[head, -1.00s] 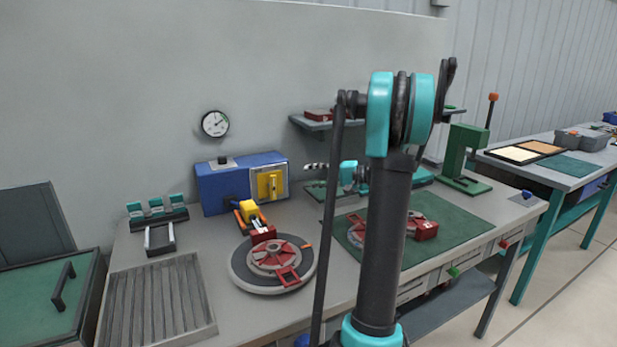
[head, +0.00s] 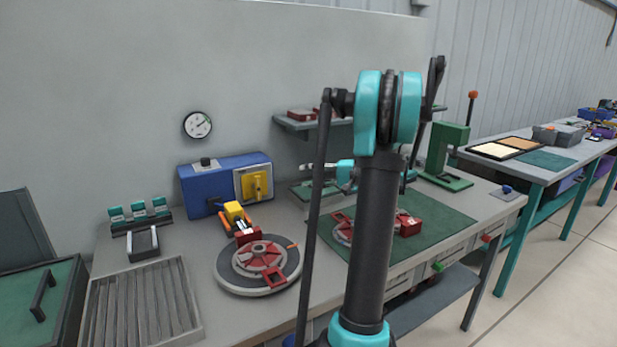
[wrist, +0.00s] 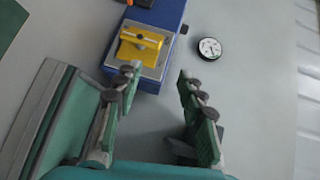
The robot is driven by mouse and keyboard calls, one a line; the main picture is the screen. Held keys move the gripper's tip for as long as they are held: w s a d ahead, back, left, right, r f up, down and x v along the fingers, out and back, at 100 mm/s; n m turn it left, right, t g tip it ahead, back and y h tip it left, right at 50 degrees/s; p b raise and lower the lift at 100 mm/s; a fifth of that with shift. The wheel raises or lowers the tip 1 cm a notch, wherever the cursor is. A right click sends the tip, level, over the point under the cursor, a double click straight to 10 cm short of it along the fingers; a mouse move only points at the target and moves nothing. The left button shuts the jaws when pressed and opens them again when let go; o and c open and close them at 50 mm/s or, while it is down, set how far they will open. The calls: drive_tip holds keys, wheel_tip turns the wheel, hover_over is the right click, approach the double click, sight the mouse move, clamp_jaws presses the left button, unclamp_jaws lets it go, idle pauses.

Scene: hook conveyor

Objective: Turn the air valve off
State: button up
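A blue box (head: 205,187) stands on the bench against the wall. On its light front plate is a yellow handle (head: 256,185), which I take for the air valve. Its bar looks roughly upright in the head view; it also shows in the wrist view (wrist: 140,45). A round gauge (head: 198,125) hangs on the wall above the box. My gripper (wrist: 157,75) is open and empty, its fingers spread apart. The handle lies beyond the left finger in the wrist view, with no contact visible. In the head view my arm partly hides the gripper.
A round turntable (head: 259,265) with red parts stands in front of the box. A ribbed tray (head: 140,305) lies at the front left. A green press (head: 445,155) stands at the right. A shelf (head: 305,124) juts from the wall right of the gauge.

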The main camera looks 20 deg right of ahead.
drive_tip(key=n+g+h, duration=0.4)
drive_tip(key=n+h, duration=0.4)
drive_tip(key=h, duration=0.4)
approach(258, 182)
drive_tip(key=x, duration=1.2)
drive_tip(key=shift+f, duration=0.1)
drive_tip(key=shift+d, duration=0.1)
drive_tip(key=shift+c, duration=0.5)
clamp_jaws()
